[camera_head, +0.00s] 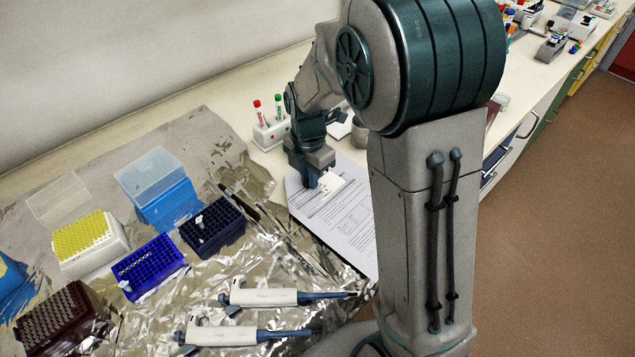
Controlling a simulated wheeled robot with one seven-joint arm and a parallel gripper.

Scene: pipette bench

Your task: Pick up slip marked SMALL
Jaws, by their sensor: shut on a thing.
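My gripper (314,184) points down over the printed sheet (343,222) on the bench, left of my upright arm column. It is shut on a small white slip (331,188), which shows just right of the fingers, over the upper part of the sheet. Dark marks show on the slip, but they are too small to read. My gripper hides part of the slip, and I cannot tell whether the slip is touching the sheet or raised above it.
A white rack with red-capped and green-capped tubes (270,133) stands just behind my gripper. Two pipettes (262,298) (240,336) lie on crumpled foil (170,312) in front. Tip boxes, including a yellow one (85,238) and a blue one (150,265), stand at left.

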